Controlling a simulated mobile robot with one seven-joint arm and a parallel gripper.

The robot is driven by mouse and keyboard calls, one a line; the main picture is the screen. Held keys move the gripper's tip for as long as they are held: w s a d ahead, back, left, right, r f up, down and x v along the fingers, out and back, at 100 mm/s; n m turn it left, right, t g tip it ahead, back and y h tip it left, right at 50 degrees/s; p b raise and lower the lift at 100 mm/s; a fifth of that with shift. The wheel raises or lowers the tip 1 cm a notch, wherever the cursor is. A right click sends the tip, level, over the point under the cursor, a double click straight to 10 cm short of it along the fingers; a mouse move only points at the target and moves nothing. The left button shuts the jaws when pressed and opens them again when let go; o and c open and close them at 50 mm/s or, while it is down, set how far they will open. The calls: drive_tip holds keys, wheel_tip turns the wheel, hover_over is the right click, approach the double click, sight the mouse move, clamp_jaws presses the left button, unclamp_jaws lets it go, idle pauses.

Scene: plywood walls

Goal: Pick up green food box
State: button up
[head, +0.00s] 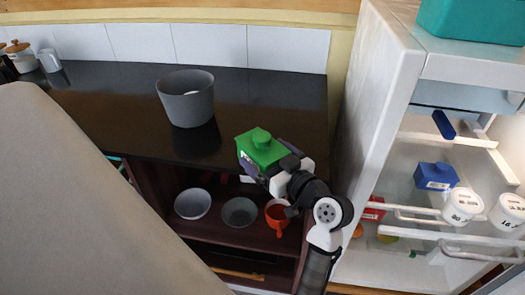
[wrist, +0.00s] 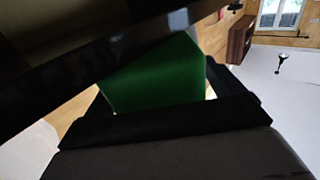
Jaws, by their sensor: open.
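The green food box (head: 261,149), with a knob on its lid, is at the counter's front edge in the head view. In the wrist view the green box (wrist: 155,76) fills the space between my fingers, and its far end is hidden by a dark edge. My gripper (head: 272,168) reaches up to the box from the front right. Its jaws are open, with the fingers on either side of the box. I cannot tell whether either finger touches it.
The dark counter (head: 110,90) holds a grey pot (head: 186,97) left of the box. Below, a shelf holds a pale bowl (head: 192,203), a dark bowl (head: 239,211) and an orange pan (head: 278,216). An open fridge (head: 375,110) stands close on the right.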

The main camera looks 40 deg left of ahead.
clamp_jaws()
idle(0.5)
drive_tip(key=shift+r, duration=0.2)
